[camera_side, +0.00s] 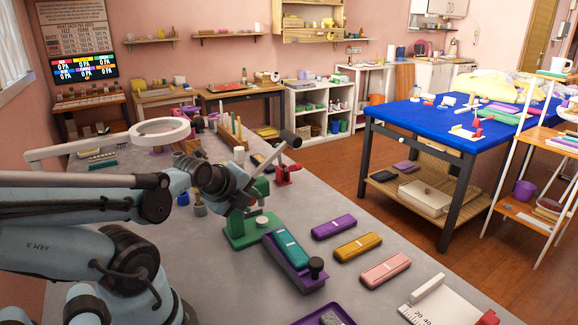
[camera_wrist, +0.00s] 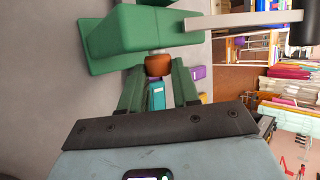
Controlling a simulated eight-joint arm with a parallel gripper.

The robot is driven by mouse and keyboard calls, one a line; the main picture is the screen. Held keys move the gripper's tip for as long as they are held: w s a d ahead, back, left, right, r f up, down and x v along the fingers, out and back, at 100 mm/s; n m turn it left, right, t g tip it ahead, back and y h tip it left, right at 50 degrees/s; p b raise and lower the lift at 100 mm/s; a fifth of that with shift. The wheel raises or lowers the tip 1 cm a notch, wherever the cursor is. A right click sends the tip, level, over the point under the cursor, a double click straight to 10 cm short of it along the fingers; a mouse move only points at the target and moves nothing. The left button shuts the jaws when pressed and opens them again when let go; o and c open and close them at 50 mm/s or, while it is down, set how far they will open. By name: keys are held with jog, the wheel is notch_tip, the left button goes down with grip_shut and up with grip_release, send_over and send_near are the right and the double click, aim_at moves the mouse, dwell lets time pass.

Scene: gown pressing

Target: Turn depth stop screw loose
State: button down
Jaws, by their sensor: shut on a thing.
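The green press (camera_side: 243,229) stands on the grey bench, with a grey lever and dark handle at its top. In the wrist view its green body (camera_wrist: 125,35) fills the upper left. The depth stop screw shows as a small brown round knob (camera_wrist: 158,65) beside the press body. My gripper (camera_wrist: 160,74) has its two green fingers closed on this knob, one on each side. In the side view my gripper (camera_side: 238,199) is at the press, and the knob is hidden there. I cannot tell how far the screw is turned.
A purple tray with a teal block (camera_side: 291,249) lies right of the press. Purple (camera_side: 334,227), yellow (camera_side: 358,245) and pink (camera_side: 385,269) blocks lie beyond it. A red clamp-like tool (camera_side: 286,173) stands behind. A white ring lamp (camera_side: 160,130) hangs over the bench at left.

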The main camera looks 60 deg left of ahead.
dwell(0.3)
jog(key=c, duration=0.8)
grip_release()
jog(key=d+r+m+g, duration=0.1)
jog(key=d+r+g, duration=0.25)
jog(key=r, duration=0.25)
jog(key=d+r+g, duration=0.2)
jog(key=r+g, duration=0.2)
jog(key=r, duration=0.2)
jog(key=w+d+f+n+t+h, duration=0.1)
jog(key=d+f+n+t, duration=0.1)
jog(key=n, duration=0.3)
jog(key=w+d+f+n+t+h, duration=0.1)
jog(key=d+f+n+t+h, duration=0.1)
jog(key=d+f+n, duration=0.2)
jog(key=w+d+f+n+t+h, duration=0.1)
jog(key=d+f+n+t+h, duration=0.1)
jog(key=n, duration=0.5)
jog(key=shift+w+d+f+n+t, duration=0.25)
jog(key=shift+w+d+f+n, duration=0.05)
jog(key=shift+d+f, duration=0.4)
